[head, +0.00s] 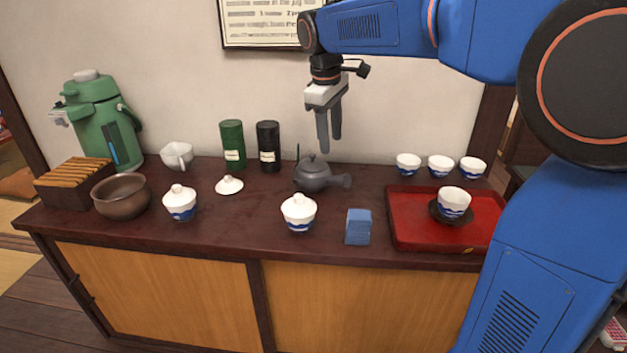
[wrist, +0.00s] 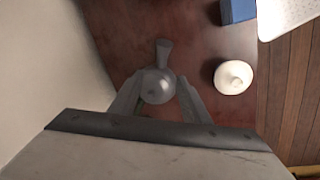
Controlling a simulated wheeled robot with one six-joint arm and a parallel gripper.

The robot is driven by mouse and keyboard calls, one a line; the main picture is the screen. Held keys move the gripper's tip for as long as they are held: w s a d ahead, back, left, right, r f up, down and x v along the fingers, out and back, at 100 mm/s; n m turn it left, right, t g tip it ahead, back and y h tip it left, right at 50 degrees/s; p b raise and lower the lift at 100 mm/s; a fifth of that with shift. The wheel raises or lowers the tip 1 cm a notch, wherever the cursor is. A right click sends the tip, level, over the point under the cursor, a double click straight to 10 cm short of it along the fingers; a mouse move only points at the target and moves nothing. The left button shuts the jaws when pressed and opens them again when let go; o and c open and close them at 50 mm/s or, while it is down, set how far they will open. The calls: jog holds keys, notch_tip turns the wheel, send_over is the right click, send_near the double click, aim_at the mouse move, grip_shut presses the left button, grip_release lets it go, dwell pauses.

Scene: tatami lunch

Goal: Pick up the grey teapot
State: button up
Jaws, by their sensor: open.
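The grey teapot (head: 313,175) stands upright on the dark wooden cabinet top, with its side handle pointing right in the head view. Its round lid has a small knob. In the wrist view the teapot (wrist: 157,86) shows from above, between the fingertips, with its handle toward the top of the picture. My gripper (head: 329,148) points down above the teapot in the head view, with its fingers apart and nothing held. In the wrist view my gripper (wrist: 157,108) has one finger on each side of the teapot's outline. I cannot tell whether the fingers touch it.
A black canister (head: 268,147) and a green canister (head: 232,146) stand left of the teapot near the wall. A white lidded cup (head: 299,213) and a blue block (head: 358,227) are in front. A red tray (head: 408,214) lies right, with three white cups behind it.

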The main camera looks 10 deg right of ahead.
aim_at(332, 180)
jog(key=f, duration=0.3)
jog(key=w+d+f, duration=0.1)
jog(key=f, duration=0.5)
jog(key=shift+w+d+f, duration=0.15)
jog(key=shift+f, duration=0.15)
jog(key=shift+w+d+f, duration=0.1)
jog(key=shift+w+f, duration=0.1)
jog(key=shift+f, duration=1.15)
jog(key=shift+w+f, duration=0.15)
jog(key=shift+f, duration=1.15)
grip_shut()
